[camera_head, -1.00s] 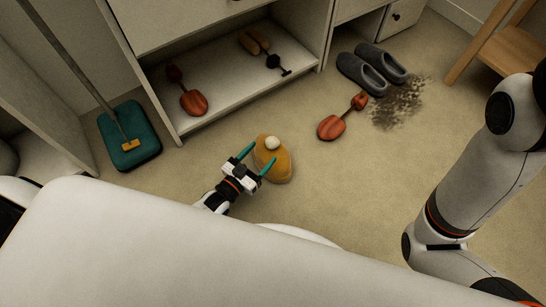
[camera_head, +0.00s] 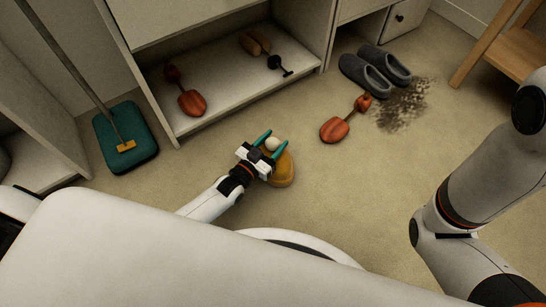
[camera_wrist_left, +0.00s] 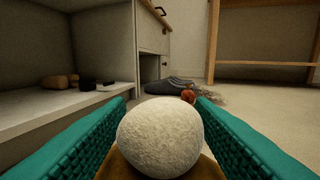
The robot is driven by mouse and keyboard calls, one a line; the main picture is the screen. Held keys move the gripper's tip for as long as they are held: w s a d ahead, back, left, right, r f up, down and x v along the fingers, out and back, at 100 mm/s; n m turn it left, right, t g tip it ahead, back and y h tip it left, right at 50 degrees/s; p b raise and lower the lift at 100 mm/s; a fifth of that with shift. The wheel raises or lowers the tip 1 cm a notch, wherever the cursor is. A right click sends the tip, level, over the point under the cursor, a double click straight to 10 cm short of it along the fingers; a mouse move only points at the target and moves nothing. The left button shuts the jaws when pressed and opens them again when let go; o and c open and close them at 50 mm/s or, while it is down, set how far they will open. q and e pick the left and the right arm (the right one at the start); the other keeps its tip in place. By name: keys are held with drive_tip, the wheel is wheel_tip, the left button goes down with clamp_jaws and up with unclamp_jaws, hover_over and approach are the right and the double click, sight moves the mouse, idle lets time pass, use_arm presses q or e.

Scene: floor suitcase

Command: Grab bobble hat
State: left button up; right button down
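The bobble hat (camera_head: 282,171) is mustard yellow with a cream pompom (camera_head: 272,144) and lies on the floor in front of the low shelf. My left gripper (camera_head: 270,141) is open over it, with one teal finger on each side of the pompom. In the left wrist view the pompom (camera_wrist_left: 160,137) sits between the two spread fingers, with a little of the yellow hat below it. A gap shows beside the pompom at the upper finger edges; contact lower down is hidden. My right arm shows at the right, but its gripper is out of view.
A white shelf (camera_head: 225,90) holds a red-orange object (camera_head: 191,103), brown items and a black one. Another red-orange object (camera_head: 335,130), grey slippers (camera_head: 375,70) and a dirt patch (camera_head: 404,103) lie right. A teal mop (camera_head: 127,137) stands left.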

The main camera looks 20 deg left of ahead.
use_arm(q)
drive_tip(key=c, duration=0.9)
